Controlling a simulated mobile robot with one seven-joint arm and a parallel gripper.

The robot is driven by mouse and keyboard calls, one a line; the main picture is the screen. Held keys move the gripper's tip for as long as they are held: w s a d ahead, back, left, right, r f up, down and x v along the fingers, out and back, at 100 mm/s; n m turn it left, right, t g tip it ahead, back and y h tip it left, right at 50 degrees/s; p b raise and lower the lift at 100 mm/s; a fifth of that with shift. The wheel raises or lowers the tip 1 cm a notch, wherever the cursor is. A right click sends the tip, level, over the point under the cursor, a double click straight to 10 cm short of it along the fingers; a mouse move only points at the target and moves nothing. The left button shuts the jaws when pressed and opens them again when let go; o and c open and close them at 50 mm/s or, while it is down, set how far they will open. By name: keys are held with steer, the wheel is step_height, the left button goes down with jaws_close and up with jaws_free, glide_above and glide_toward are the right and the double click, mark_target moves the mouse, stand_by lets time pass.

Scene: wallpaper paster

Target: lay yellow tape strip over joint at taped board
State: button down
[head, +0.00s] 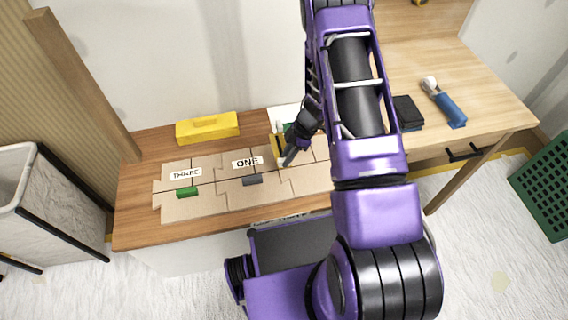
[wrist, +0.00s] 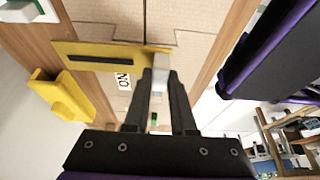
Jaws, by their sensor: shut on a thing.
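My gripper (head: 285,160) is shut on the white tab of a yellow tape strip (head: 276,150). In the wrist view, my fingertips (wrist: 161,84) pinch the white tab (wrist: 161,63), and the strip (wrist: 95,54), with a dark bar along it, reaches left over the boards. Jointed cardboard boards (head: 225,200) lie on the wooden table, with labels reading THREE (head: 186,174) and ONE (head: 247,162). A green piece (head: 187,192) sits below THREE and a grey piece (head: 252,180) below ONE. My arm hides the boards' right end. I cannot tell whether the strip touches the board.
A yellow block (head: 207,128) stands at the table's back edge. A white and green item is partly hidden behind my gripper. A dark cloth (head: 407,112) and a blue-handled tool (head: 446,106) lie on the right table. A white bin (head: 45,200) and green crate (head: 545,185) flank the tables.

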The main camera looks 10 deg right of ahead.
steer(key=shift+f+b, duration=0.55)
steer(key=shift+f, duration=2.5)
steer(key=shift+f, duration=0.25)
steer(key=c, duration=0.8)
jaws_free()
steer(key=shift+o, duration=0.2)
steer(key=shift+d+r, duration=0.1)
steer(key=shift+r, duration=0.45)
steer(key=p+v, duration=0.2)
steer(key=v, duration=0.9)
steer(key=shift+r, duration=0.25)
